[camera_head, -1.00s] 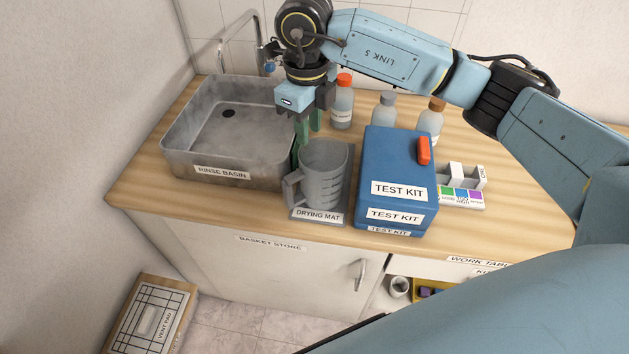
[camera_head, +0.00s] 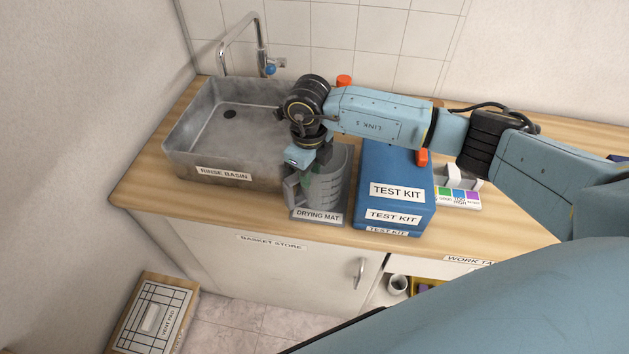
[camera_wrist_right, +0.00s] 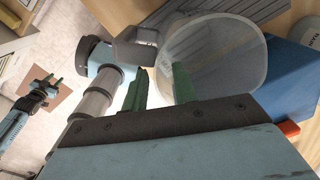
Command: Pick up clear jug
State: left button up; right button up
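The clear jug (camera_head: 335,187), grey and see-through with measuring marks, stands upright on the drying mat (camera_head: 318,217), its handle (camera_head: 291,190) towards the left. My right gripper (camera_head: 308,178) points down at the jug's handle side. In the wrist view, its green fingers (camera_wrist_right: 160,90) are apart, one over the jug's round mouth (camera_wrist_right: 225,50) and one outside the rim near the handle (camera_wrist_right: 135,45). Contact with the wall cannot be told. My left gripper (camera_wrist_right: 51,80) shows small in the wrist view, away from the counter, its fingers apart and empty.
The blue test kit (camera_head: 395,190) stands close on the jug's right. The rinse basin (camera_head: 222,172) is on the left, with a tap (camera_head: 262,45) behind. Bottles behind are mostly hidden by my right arm. A colour chart block (camera_head: 458,198) lies right of the kit.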

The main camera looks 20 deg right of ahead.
grip_shut()
jog(key=shift+r, duration=0.1)
dwell(0.3)
